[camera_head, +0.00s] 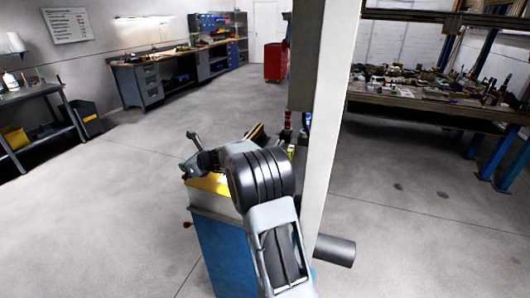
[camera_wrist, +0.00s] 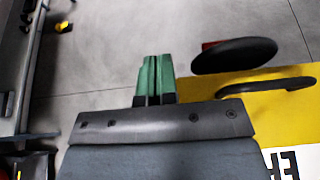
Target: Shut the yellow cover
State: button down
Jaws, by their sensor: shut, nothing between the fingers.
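A yellow panel (camera_head: 212,183), which looks like the cover, shows on top of a blue cabinet (camera_head: 226,255), partly hidden behind my arm. In the wrist view a yellow surface (camera_wrist: 270,115) fills the right side, with part of dark lettering on white at its lower corner. A dark handle-like bar (camera_wrist: 275,88) crosses it. My gripper (camera_wrist: 154,62) has green fingers closed together with nothing between them, left of the yellow surface and apart from it in the picture. I cannot tell the cover's angle.
A dark rounded disc (camera_wrist: 235,55) with some red shows beside the yellow surface. A white post (camera_head: 330,130) stands right of my arm. A cluttered table (camera_head: 430,104) is at the right, a workbench (camera_head: 150,72) at the back left.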

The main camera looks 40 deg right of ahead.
aim_at(188, 183)
jog(key=shift+w+a+f+b, duration=0.2)
jog(key=shift+f+b, duration=0.25)
jog(key=shift+f, duration=0.45)
jog(key=shift+w+a+f+b, duration=0.1)
jog(key=shift+w+f+b, duration=0.25)
jog(key=shift+f, duration=0.5)
jog(key=shift+s, duration=0.1)
jog(key=shift+r, duration=0.1)
notch_tip(188, 183, up, 14)
jog(key=n+p, duration=0.2)
jog(key=p, duration=0.1)
jog(key=s+a+f+n+g+h, duration=0.2)
jog(key=s+f+n+g, duration=0.3)
jog(key=s+f+n, duration=0.6)
jog(key=s+r+n+h, duration=0.1)
jog(key=s+n+h, duration=0.1)
jog(key=s+n, duration=0.6)
jog(key=s+a+r+n+g+h, duration=0.1)
jog(key=s+n, duration=0.7)
jog(key=s, duration=1)
jog(key=shift+r+g+h, duration=0.3)
jog(key=shift+r+h, duration=0.15)
jog(key=shift+h, duration=0.65)
